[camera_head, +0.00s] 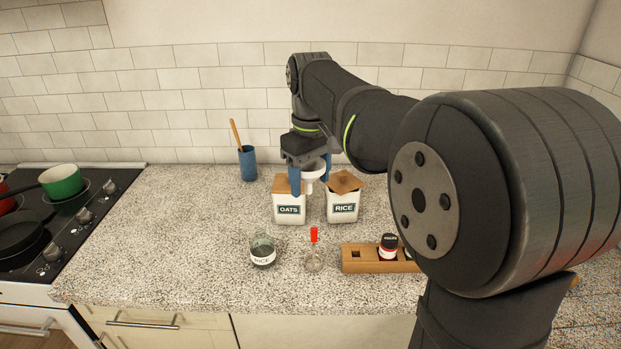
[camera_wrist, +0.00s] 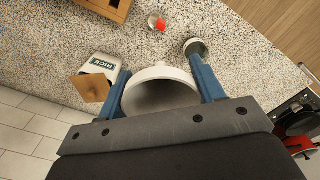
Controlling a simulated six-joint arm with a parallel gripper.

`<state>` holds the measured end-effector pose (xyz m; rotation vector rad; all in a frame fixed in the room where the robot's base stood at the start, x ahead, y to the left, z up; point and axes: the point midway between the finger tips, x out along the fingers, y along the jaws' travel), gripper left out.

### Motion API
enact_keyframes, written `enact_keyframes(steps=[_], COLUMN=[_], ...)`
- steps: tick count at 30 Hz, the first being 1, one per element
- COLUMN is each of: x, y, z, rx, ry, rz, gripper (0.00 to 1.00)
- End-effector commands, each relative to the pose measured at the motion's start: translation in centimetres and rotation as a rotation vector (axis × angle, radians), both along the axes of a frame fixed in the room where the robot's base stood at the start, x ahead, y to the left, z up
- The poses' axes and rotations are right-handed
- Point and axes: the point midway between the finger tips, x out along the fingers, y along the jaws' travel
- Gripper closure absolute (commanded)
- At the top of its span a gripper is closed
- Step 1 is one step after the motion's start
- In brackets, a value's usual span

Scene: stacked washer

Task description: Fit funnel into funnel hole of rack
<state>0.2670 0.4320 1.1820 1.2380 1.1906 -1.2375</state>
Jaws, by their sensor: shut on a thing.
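My gripper (camera_head: 312,180), with blue fingers, is shut on a white funnel (camera_head: 313,171) above the back part of the counter, between the OATS and RICE boxes in the head view. In the wrist view the funnel (camera_wrist: 160,92) sits between the two fingers of my gripper (camera_wrist: 160,68), its wide mouth towards the camera; its spout is hidden. The wooden rack (camera_head: 358,267) lies at the front right of the counter, with a square opening at its left and a red-labelled jar in it. My arm hides its right end. Part of the rack (camera_wrist: 100,8) shows at the wrist view's top edge.
The OATS box (camera_head: 290,209) and RICE box (camera_head: 342,208) stand close to my gripper. A glass rice jar (camera_head: 262,252) and a red-topped bottle (camera_head: 313,258) stand in front. A blue utensil cup (camera_head: 248,164) is behind; a stove (camera_head: 85,215) is left. The left counter is clear.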

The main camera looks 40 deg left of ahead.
Motion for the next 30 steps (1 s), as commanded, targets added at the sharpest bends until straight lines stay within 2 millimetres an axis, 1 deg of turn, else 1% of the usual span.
enact_keyframes(steps=[2,5,8,12,15,18,21,23,30], x=[0.1,0.7,2.3,4.9,6.3,7.3,7.8,8.0,8.0], y=[0.0,-0.5,-1.5,-3.7,-5.4,-6.8,-7.7,-8.0,-8.0], z=[-0.1,-1.1,-3.4,-7.5,-10.3,-12.2,-13.4,-13.8,-14.0], rx=[0.000,-0.004,-0.005,-0.006,-0.006,-0.003,-0.002,-0.001,0.000], ry=[0.000,0.002,0.003,0.003,0.003,0.001,0.001,0.000,0.000], rz=[-0.003,-0.038,-0.117,-0.272,-0.374,-0.453,-0.502,-0.517,-0.525], gripper=[0.49,0.49,0.49,0.49,0.49,0.49,0.49,0.49,0.49])
